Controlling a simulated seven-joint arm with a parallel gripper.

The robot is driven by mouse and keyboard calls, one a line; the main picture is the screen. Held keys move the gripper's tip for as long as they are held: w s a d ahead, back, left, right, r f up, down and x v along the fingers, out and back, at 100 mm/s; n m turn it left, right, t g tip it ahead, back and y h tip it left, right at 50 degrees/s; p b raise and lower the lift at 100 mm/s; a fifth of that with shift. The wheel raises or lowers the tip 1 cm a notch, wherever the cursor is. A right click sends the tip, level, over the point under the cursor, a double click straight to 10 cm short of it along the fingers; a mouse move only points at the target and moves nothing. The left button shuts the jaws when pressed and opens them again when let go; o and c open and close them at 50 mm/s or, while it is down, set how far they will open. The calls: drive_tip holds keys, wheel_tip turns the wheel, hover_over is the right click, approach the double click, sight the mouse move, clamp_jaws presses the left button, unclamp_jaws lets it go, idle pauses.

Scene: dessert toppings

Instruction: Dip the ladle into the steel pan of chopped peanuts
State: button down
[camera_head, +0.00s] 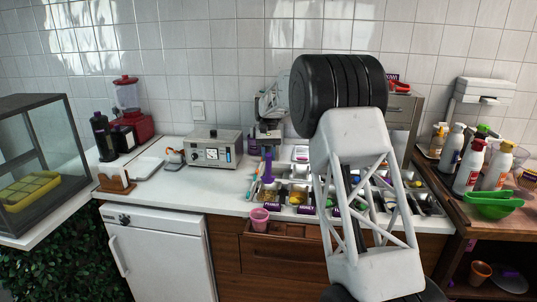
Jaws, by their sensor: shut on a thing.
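My gripper (267,147) is small in the picture, above the left end of the topping station. It is shut on the upright purple handle of the ladle (267,167). The ladle's lower end is down at the left front pan, and I cannot tell whether it touches the contents. That steel pan (259,198) holds something tan-brown that looks like chopped peanuts, though it is too small to be sure. My large arm links hide the middle of the station.
Several other steel pans of toppings, including a yellow one (297,198), lie to the right. A pink cup (260,219) stands at the front edge. A steel appliance (213,149) is to the left. Bottles (470,166) and a green bowl (490,205) stand at right.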

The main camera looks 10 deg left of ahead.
sight(268, 180)
drive_tip(key=shift+f, duration=5.75)
drive_tip(key=shift+w+a+f, duration=0.1)
drive_tip(key=shift+w, duration=0.4)
drive_tip(key=shift+w+a, duration=0.25)
drive_tip(key=shift+w, duration=1)
drive_tip(key=shift+w+a, duration=0.25)
drive_tip(key=shift+w, duration=0.95)
drive_tip(key=shift+s+d+f+t, duration=0.15)
drive_tip(key=shift+s+f+t, duration=0.3)
drive_tip(key=shift+s+t, duration=0.3)
drive_tip(key=shift+s+d+f+t+y, duration=0.15)
drive_tip(key=shift+s+f+t+y, duration=0.1)
drive_tip(key=shift+s+f+t, duration=0.45)
drive_tip(key=shift+s+d+f+t+y, duration=0.15)
drive_tip(key=shift+s+f+t+y, duration=0.2)
drive_tip(key=shift+s+t, duration=0.5)
drive_tip(key=shift+f, duration=0.1)
